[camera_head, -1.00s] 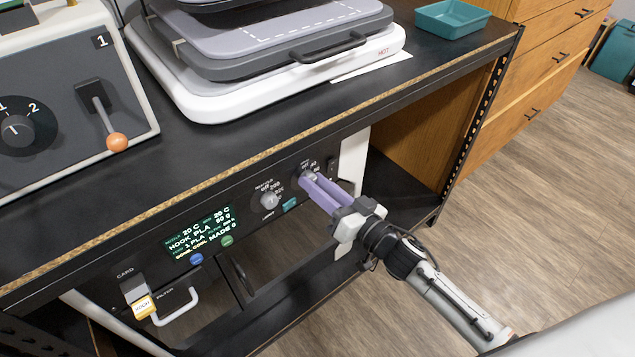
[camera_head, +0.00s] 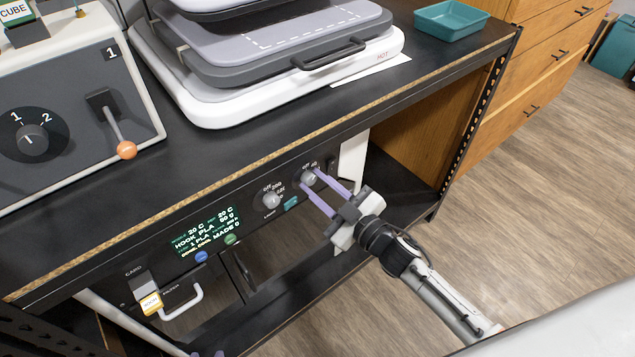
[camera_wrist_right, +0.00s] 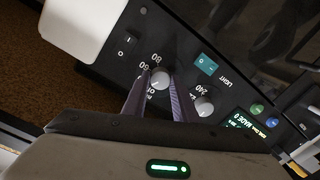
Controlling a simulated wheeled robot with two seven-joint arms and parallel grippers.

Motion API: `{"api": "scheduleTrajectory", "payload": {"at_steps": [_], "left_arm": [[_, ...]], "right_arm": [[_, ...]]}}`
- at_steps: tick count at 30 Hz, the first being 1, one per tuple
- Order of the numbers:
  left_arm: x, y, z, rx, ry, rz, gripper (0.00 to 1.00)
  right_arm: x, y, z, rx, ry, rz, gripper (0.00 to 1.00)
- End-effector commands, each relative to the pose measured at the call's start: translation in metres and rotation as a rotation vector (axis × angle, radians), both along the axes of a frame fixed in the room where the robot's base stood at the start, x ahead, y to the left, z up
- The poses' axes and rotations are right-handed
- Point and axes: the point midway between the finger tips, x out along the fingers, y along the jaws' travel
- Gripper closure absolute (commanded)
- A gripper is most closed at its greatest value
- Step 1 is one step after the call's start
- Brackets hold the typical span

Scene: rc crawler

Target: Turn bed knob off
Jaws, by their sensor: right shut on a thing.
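The bed knob (camera_head: 309,178) is a small round light-grey knob at the right end of the dark printer panel under the bench top. In the right wrist view the knob (camera_wrist_right: 160,78) has OFF, 60 and 80 printed around it; its pointer setting is hard to read. My right gripper (camera_head: 311,180) has its two purple fingers on either side of the knob and is shut on it.
A similar knob (camera_head: 272,200) marked 200 and 220 sits left of the bed knob, with a teal light button (camera_head: 290,203) between. The green-lit display (camera_head: 206,231) and blue and green buttons lie further left. The bench edge overhangs the panel.

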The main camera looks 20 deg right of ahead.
Motion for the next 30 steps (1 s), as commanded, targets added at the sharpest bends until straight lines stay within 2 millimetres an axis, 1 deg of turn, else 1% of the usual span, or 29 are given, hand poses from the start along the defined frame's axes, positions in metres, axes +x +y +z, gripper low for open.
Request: {"api": "scheduleTrajectory", "payload": {"at_steps": [6, 15, 21, 30], "left_arm": [[-0.0006, 0.0005, -0.0005, 0.0, 0.001, 0.001, 0.69], [-0.0012, 0.0009, -0.0032, 0.002, 0.006, 0.0, 0.69], [-0.001, 0.0008, -0.0034, 0.003, 0.006, 0.0, 0.69], [-0.0005, 0.0004, -0.0027, 0.002, 0.004, 0.0, 0.69]], "right_arm": [[-0.0007, 0.0006, -0.0007, -0.185, -0.066, 0.0, 0.97], [-0.0009, 0.001, -0.0005, -0.381, -0.139, 0.0, 0.97], [-0.0009, 0.0013, -0.0007, -0.457, -0.166, 0.001, 0.97], [-0.0009, 0.0013, -0.0007, -0.496, -0.179, 0.001, 0.97]]}}
